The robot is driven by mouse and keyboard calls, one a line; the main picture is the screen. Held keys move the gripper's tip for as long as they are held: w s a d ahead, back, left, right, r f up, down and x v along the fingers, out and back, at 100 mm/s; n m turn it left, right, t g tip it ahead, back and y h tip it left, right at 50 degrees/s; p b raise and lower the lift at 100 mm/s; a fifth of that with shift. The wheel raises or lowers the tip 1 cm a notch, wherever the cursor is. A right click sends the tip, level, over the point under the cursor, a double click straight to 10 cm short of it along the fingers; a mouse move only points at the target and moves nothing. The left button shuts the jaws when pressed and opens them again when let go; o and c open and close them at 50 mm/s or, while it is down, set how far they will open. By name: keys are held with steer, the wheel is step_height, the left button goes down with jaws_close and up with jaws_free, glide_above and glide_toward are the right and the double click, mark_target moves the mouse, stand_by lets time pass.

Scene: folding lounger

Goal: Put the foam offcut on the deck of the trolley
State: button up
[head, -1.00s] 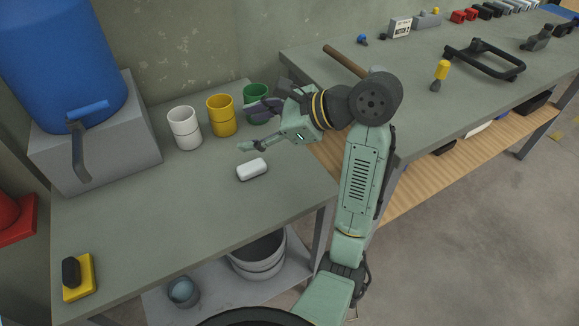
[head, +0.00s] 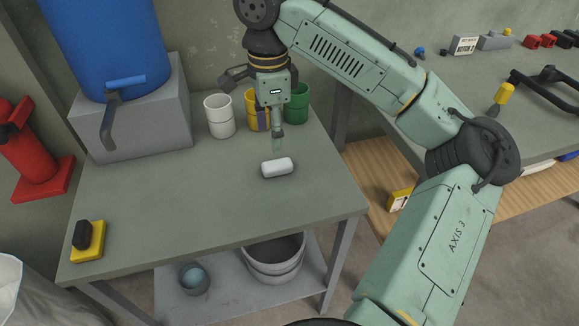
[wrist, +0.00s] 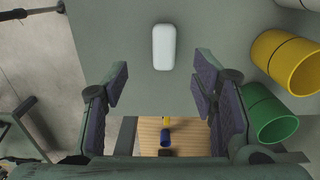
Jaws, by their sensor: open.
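A white rounded block (head: 277,167) lies on the grey-green table (head: 200,190). It also shows in the wrist view (wrist: 164,47). I cannot tell for certain that it is the foam offcut. My gripper (head: 270,130) is open and empty, pointing down behind the block, in front of the cups. In the wrist view my gripper's spread fingers (wrist: 161,80) have dark purple pads, and the block lies beyond the tips, roughly centred between them. They do not touch it. I cannot make out a trolley or its deck in these frames.
White (head: 219,116), yellow (wrist: 284,60) and green (head: 296,103) cups stand close to my gripper. A blue barrel (head: 105,45) sits on a grey block. A yellow pad (head: 88,241) with a dark piece on it lies front left. The table's front middle is clear.

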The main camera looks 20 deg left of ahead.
mark_target(273, 163)
steer(key=f, duration=0.3)
steer(key=f+p, duration=0.1)
steer(key=f, duration=0.2)
steer(key=f+p, duration=0.1)
steer(key=f, duration=0.2)
steer(key=shift+w+a, duration=0.2)
steer(key=shift+w, duration=0.05)
steer(key=c, duration=1)
